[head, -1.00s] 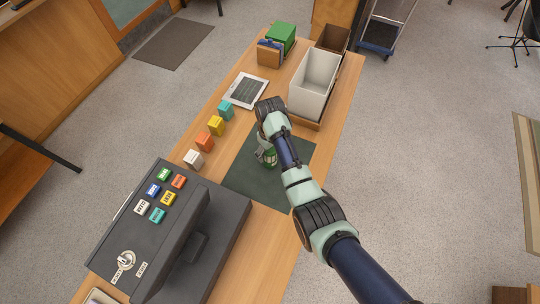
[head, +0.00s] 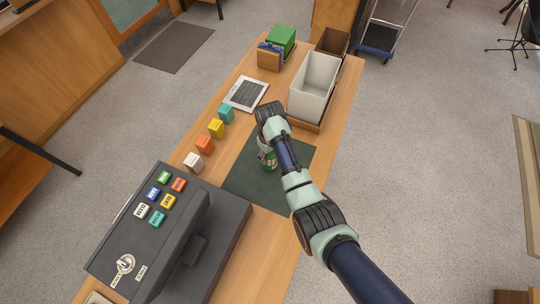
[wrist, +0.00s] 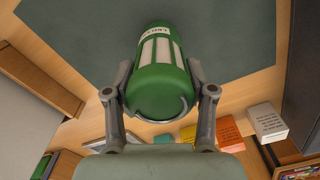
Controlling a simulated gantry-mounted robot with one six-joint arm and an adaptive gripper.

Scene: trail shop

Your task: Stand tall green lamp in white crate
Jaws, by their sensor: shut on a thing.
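The green lamp (wrist: 162,75) has pale panels and a wire handle. It is between my gripper's two fingers in the wrist view, with a finger against each side. My gripper (head: 265,150) is shut on it above the dark mat (head: 242,183) in the head view, where the lamp (head: 269,160) is partly hidden by my arm. I cannot tell whether its base touches the mat. The white crate (head: 313,88) stands open at the back right of the counter, and its visible inside looks empty.
A brown bin (head: 332,41) stands behind the crate. A tablet (head: 245,93) lies to its left. Several coloured blocks (head: 205,145) line the counter's left side. A dark register (head: 170,230) fills the front. A green box (head: 281,38) stands at the back.

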